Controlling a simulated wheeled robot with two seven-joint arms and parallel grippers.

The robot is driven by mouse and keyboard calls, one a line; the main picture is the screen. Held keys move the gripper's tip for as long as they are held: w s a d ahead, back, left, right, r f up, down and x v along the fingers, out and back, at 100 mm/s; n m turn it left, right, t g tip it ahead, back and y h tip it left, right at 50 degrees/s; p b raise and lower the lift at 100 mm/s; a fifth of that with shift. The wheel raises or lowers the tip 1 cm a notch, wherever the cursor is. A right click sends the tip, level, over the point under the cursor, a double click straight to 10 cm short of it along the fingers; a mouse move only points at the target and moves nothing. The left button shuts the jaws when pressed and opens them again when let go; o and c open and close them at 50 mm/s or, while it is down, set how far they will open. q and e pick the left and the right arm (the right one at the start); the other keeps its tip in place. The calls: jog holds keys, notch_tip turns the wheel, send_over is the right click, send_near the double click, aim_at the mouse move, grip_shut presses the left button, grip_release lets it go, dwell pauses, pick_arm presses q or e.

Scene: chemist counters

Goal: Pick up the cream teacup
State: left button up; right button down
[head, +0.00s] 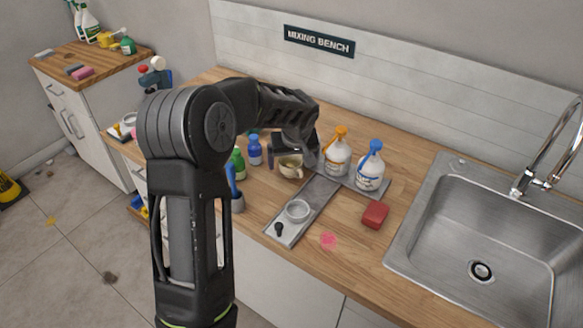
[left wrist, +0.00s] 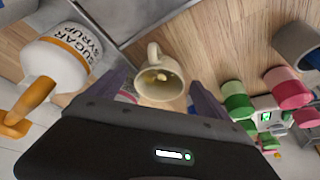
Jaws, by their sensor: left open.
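The cream teacup (head: 291,166) stands on the wooden counter, partly hidden by my left gripper in the head view. In the left wrist view the teacup (left wrist: 160,78) shows from above, with its handle toward the top of the picture and something small and brownish inside. My left gripper (left wrist: 160,88) is open, with one finger on each side of the cup. I cannot tell whether the fingers touch it. In the head view the left gripper (head: 296,152) reaches down over the cup. My right gripper is not in view.
A sugar syrup bottle (left wrist: 62,58) with an orange top is close beside the cup. Green and blue bottles (head: 254,152) stand left.

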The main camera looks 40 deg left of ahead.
pick_arm(q)
jog(key=c, duration=1.8)
jog(key=shift+o, duration=0.2)
jog(key=shift+r, duration=0.25)
